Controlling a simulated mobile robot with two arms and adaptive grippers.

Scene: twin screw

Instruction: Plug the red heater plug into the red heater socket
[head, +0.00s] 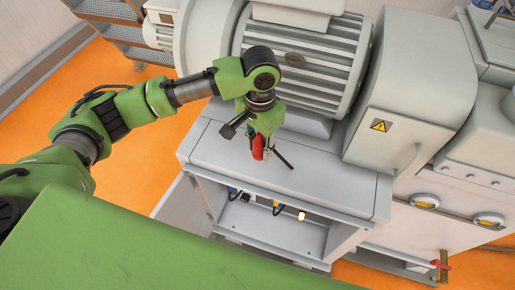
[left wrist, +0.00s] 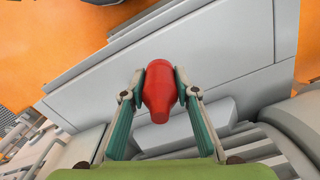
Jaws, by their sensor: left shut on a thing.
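The red heater plug (head: 258,147) is in my left gripper (head: 262,146), above the grey top of the machine base. In the left wrist view the plug (left wrist: 160,92) sits between the two fingers (left wrist: 160,95), which are shut on it. Its narrower end points toward the bottom of that picture. I cannot make out a red heater socket in either view. My right gripper is not in view.
Below the grey top (head: 215,148) is an open compartment (head: 260,227) with blue, yellow and pale connectors on short cables. A large ribbed motor (head: 305,55) stands close behind. A grey housing (head: 415,95) is at right. Orange floor (head: 120,175) lies at left.

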